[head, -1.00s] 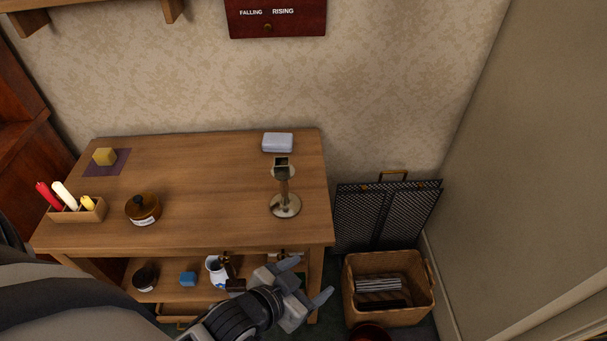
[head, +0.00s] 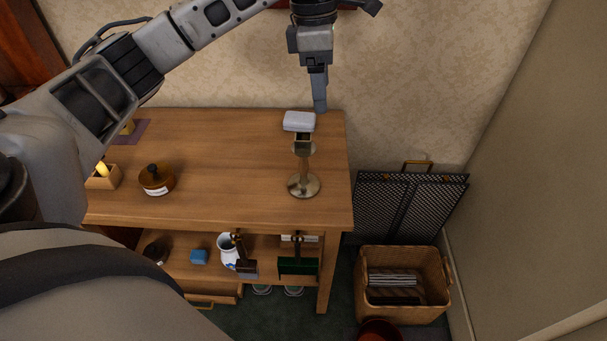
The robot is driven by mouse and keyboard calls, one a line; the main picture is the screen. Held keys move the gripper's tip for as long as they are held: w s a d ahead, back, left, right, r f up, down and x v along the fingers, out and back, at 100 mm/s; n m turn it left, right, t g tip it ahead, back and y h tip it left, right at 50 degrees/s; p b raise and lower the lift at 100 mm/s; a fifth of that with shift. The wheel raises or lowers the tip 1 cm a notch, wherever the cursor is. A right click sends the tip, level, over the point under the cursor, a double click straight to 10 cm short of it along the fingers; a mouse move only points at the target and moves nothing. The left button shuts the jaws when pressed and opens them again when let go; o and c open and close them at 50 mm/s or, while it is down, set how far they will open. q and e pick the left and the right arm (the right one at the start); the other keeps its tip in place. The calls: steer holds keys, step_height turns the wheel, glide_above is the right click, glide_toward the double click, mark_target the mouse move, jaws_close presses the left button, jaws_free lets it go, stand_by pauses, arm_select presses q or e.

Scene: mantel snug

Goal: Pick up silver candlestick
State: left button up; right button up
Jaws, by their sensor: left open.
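The silver candlestick (head: 304,184) stands upright on the right part of the wooden table (head: 230,205). It has a round base, a thin stem and a dark squarish top, and looks brownish-silver in this light. My left gripper (head: 320,108) hangs pointing down near the table's back edge, above and behind the candlestick in the picture. Its fingers overlap edge-on, and nothing shows between them. It does not touch the candlestick. My right gripper is not in view.
A pale box (head: 299,121) lies right behind the candlestick. A brown lidded jar (head: 156,179) stands to the left. The lower shelf holds a white jug (head: 228,250), a blue block (head: 199,257) and brushes. A mesh fire screen (head: 408,205) and a wicker basket (head: 402,307) stand at right.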

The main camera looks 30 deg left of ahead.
arm_select(q)
steer(key=a+r+y, duration=0.2)
steer(key=a, duration=0.2)
glide_above(304, 137)
steer(key=f, duration=0.6)
steer(key=s+f, duration=0.1)
steer(key=f, duration=0.2)
steer(key=shift+d+f+p, duration=0.15)
steer(key=shift+f+p, duration=0.15)
steer(key=shift+d+f+p, duration=0.15)
steer(key=shift+f+p, duration=0.4)
steer(key=shift+f, duration=2.55)
steer(key=shift+c, duration=0.3)
steer(key=c, duration=1.4)
steer(key=shift+r, duration=0.15)
